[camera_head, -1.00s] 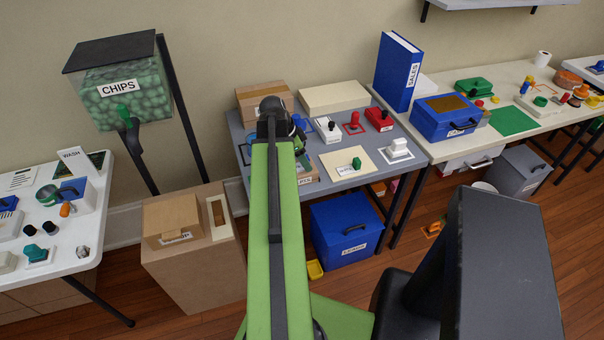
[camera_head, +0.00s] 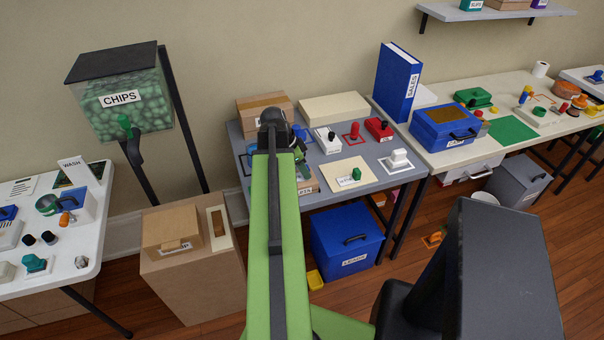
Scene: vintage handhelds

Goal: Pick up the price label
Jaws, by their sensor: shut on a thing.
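My gripper (camera_head: 300,156) is at the far end of my green arm, over the left part of the grey table (camera_head: 405,176). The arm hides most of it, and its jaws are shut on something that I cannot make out. I cannot pick out the price label for certain in this view.
Cardboard boxes (camera_head: 265,103) stand behind my gripper. A white stamp (camera_head: 398,158), a red stamp (camera_head: 354,131) and a red box (camera_head: 378,128) stand to the right. A blue crate (camera_head: 345,240) is under the table. A chips bin (camera_head: 121,98) stands at left.

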